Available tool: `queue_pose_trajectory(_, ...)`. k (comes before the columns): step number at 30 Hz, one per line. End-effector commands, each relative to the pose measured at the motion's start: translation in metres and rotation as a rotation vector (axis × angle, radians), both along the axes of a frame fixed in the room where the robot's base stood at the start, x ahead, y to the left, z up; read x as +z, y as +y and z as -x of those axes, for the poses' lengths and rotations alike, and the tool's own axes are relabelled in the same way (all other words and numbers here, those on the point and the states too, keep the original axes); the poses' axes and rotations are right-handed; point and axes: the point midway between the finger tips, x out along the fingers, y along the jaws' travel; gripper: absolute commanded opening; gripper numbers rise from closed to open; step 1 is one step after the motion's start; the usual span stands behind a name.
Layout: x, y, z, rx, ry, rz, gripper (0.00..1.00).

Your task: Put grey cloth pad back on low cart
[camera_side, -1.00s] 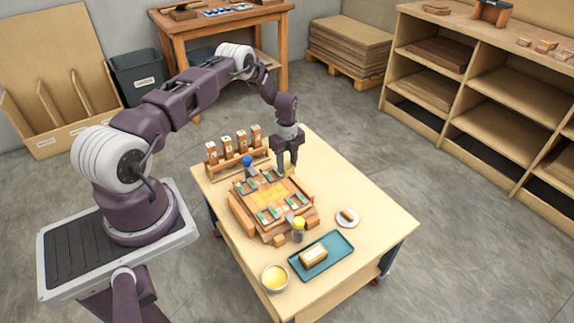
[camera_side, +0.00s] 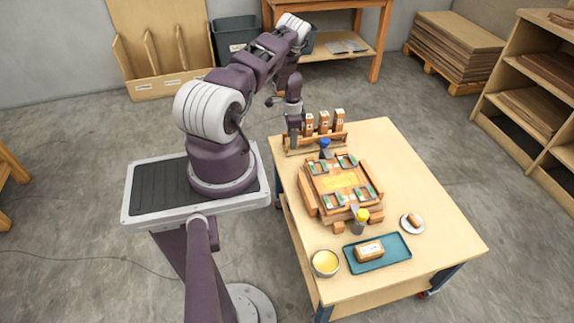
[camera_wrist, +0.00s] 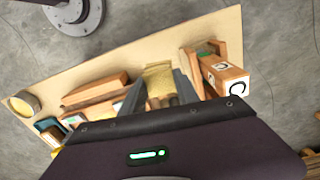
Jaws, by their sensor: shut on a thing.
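My gripper (camera_side: 294,138) is low at the left end of a wooden rack at the table's far left corner. In the wrist view its grey fingers (camera_wrist: 162,96) are closed around a yellow-tan thing (camera_wrist: 158,78) with brown rounded parts at its near end. I cannot tell exactly what it is, and the side view hides it. I cannot make out a grey cloth pad in either view. The wheeled wooden work table (camera_side: 440,240) has a lower shelf; I cannot tell whether this is the low cart.
The rack holds marked wooden blocks (camera_side: 323,121) close beside my gripper. A clamped wooden form (camera_side: 338,183), blue-capped and yellow-capped bottles, a yellow-filled bowl (camera_side: 325,263), a teal tray (camera_side: 398,248) and a small plate (camera_side: 411,224) stand nearby. The table's right side is clear.

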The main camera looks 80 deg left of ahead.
Motion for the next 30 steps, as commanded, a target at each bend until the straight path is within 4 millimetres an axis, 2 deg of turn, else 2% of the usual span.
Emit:
queue_pose_trajectory(3,-0.004,0.011,0.017,0.090,0.000,0.000,0.00)
queue_pose_trajectory(5,-0.015,0.012,0.020,0.106,0.001,0.002,0.00)
queue_pose_trajectory(9,-0.048,0.012,0.020,0.107,0.000,0.001,0.00)
queue_pose_trajectory(18,-0.098,0.012,0.020,0.104,-0.001,0.000,0.00)
queue_pose_trajectory(29,-0.103,0.012,0.019,0.105,-0.002,0.000,0.00)
queue_pose_trajectory(30,-0.103,0.013,0.019,0.105,-0.002,0.000,0.41)
